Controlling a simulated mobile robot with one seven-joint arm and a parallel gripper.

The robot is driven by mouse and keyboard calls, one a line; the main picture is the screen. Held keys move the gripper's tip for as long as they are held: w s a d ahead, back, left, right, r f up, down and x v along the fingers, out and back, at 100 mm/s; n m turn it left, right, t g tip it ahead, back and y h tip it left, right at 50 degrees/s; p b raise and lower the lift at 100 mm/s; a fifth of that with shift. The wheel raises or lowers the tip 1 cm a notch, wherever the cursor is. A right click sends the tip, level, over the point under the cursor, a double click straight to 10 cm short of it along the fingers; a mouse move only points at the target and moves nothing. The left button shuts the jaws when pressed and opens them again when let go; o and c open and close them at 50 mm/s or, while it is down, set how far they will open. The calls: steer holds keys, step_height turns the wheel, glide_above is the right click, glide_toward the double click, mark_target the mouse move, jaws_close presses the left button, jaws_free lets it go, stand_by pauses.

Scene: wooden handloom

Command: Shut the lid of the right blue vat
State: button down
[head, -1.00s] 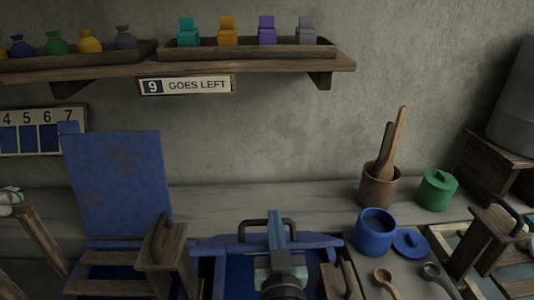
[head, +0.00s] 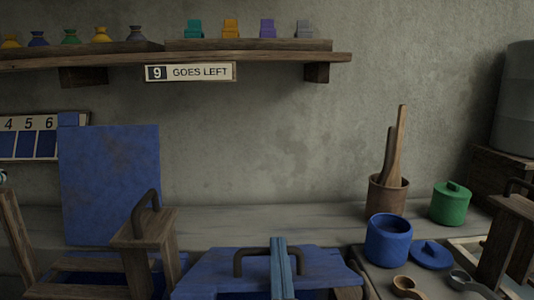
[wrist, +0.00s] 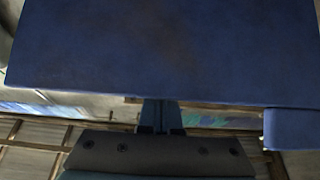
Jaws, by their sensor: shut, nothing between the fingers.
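The right blue vat (head: 190,292) is low in the head view, with its blue lid (head: 215,268) spread over it and a dark bar handle (head: 312,262) on top. The lid looks tilted, and dark blue shows below its front edge. My gripper (head: 280,262) is shut and empty, overlapping the middle of the lid and handle. In the wrist view a large blue panel (wrist: 160,50) fills the top, and my gripper (wrist: 160,115) reaches to its lower edge. I cannot tell whether they touch.
Another blue lid (head: 110,185) stands upright at the left. A wooden block with a handle (head: 145,228) is left of the vat. To the right are a blue pot (head: 387,242), its lid (head: 432,254), a green pot (head: 450,204) and spoons (head: 407,286). A shelf (head: 200,60) runs above.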

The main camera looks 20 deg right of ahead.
steer(key=shift+s+a+f+t+b, duration=0.1)
steer(key=shift+s+f+t+b, duration=0.2)
steer(key=shift+f+b, duration=0.6)
steer(key=shift+s+a+f+t+b, duration=0.15)
steer(key=shift+s+f+b, duration=0.25)
steer(key=shift+b, duration=1)
steer(key=shift+d, duration=0.1)
steer(key=shift+s, duration=0.1)
steer(key=shift+s+f+b, duration=0.25)
steer(key=shift+s+b, duration=0.05)
steer(key=s+a, duration=0.3)
steer(key=s, duration=1)
steer(key=w+r+g+y+p, duration=0.1)
steer(key=w+r+g+p, duration=0.6)
steer(key=p, duration=2.9)
steer(key=shift+w+r+g, duration=0.2)
steer(key=shift+r+g, duration=0.25)
steer(key=shift+r, duration=0.3)
